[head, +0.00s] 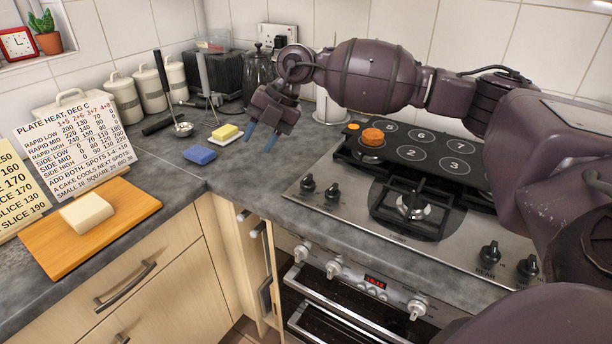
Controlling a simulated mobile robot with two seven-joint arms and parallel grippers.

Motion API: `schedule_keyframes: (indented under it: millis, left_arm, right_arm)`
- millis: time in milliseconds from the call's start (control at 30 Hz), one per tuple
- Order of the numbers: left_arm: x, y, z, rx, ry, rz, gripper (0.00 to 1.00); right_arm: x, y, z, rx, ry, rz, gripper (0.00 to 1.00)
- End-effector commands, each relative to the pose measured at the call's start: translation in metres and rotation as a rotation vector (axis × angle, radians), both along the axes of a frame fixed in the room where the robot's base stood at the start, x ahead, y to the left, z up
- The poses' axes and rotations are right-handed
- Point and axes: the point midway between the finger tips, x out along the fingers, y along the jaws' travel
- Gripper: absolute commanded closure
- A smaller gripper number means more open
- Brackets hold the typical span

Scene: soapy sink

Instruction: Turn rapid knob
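The cooktop has two black knobs at its front left, one knob (307,184) and a second knob (332,191). Two more black knobs stand at the front right, one knob (490,252) and another knob (528,266). The small labels are too blurred for me to tell which one is the rapid knob. My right gripper (262,136) hangs above the counter left of the cooktop, up and left of the front-left knobs and apart from them. Its blue-tipped fingers are apart with nothing between them. My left gripper is out of the picture.
A black plate (413,153) with numbered circles covers the rear burners and bears an orange-brown round piece (372,137). A bare burner (413,206) is in front. A blue sponge (199,154) and yellow block (227,132) lie left. Oven knobs (334,267) are below.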

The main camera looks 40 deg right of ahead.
Motion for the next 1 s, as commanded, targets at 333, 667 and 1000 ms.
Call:
schedule_keyframes:
  millis: [333, 667, 1000]
  left_arm:
    - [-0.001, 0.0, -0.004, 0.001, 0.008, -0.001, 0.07]
    - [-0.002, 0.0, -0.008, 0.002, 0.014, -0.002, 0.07]
    - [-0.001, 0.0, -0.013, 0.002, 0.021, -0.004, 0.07]
  right_arm:
    - [-0.019, -0.096, -0.014, -0.42, 0.279, -0.433, 0.62]
    - [-0.022, -0.104, -0.035, -0.459, 0.309, -0.489, 0.62]
    - [-0.022, -0.104, -0.093, -0.456, 0.31, -0.486, 0.62]
